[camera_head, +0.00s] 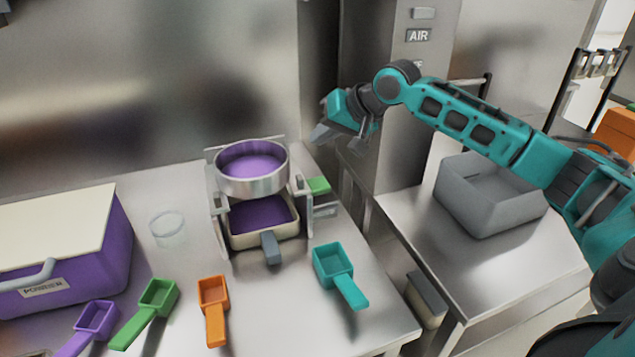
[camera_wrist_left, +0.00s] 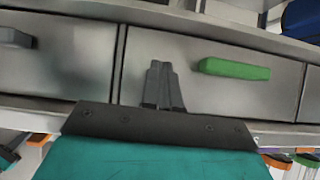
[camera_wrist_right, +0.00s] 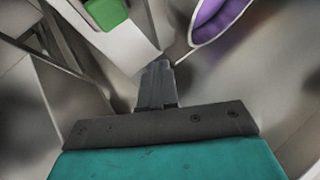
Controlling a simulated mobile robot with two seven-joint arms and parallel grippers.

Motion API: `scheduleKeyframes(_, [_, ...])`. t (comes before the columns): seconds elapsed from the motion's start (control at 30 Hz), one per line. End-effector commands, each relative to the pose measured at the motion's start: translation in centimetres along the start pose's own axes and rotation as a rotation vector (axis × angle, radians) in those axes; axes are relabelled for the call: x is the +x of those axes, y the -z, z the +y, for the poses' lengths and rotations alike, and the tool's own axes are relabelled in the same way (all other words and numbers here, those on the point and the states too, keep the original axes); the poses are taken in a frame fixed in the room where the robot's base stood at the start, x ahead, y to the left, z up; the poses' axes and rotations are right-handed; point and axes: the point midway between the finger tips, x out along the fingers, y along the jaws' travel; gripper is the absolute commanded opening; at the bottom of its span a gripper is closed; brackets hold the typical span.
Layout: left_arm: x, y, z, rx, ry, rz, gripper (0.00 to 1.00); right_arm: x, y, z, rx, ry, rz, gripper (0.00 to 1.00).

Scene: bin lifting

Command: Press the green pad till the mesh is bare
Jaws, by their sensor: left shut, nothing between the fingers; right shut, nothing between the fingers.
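The green pad (camera_head: 318,185) sits on the right side of the sieve stand (camera_head: 219,215). It also shows at the top left of the right wrist view (camera_wrist_right: 106,12). A round metal sieve (camera_head: 252,182) stands on top, with purple powder (camera_head: 252,165) covering its mesh. A cream tray (camera_head: 264,236) with a grey handle sits below and holds purple powder. My right gripper (camera_head: 340,140) is shut and empty, above and to the right of the pad, apart from it. My left gripper (camera_wrist_left: 162,68) is shut and empty in front of grey drawers, outside the head view.
Teal (camera_head: 333,262), orange (camera_head: 213,295), green (camera_head: 157,297) and purple (camera_head: 97,318) scoops lie along the front. A purple powder bin (camera_head: 118,240) stands at left, beside a clear round dish (camera_head: 167,226). A grey bin (camera_head: 485,200) rests on the right counter. A gap separates the counters.

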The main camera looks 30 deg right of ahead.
Motion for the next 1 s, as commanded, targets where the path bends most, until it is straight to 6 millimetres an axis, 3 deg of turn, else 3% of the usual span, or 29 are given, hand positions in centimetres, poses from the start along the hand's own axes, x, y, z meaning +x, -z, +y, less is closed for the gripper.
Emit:
scheduleKeyframes(0.1, [0.0, 0.0, 0.0, 0.000, 0.000, 0.000, 0.00, 0.8, -0.7, 0.7, 0.001, -0.002, -0.002, 0.00])
scheduleKeyframes(0.47, [3.4, -4.8, 0.1, -0.001, 0.002, -0.001, 0.00, 4.2, -3.1, 3.1, -0.001, -0.001, 0.002, 0.00])
scheduleKeyframes(0.7, [3.4, -4.5, 0.0, -0.001, 0.003, -0.001, 0.00, 5.4, -3.9, 3.9, 0.001, 0.000, -0.001, 0.00])
scheduleKeyframes(1.0, [3.3, -4.0, -0.1, -0.001, 0.004, 0.011, 0.00, 5.5, -4.0, 4.0, 0.000, 0.000, 0.001, 0.00])
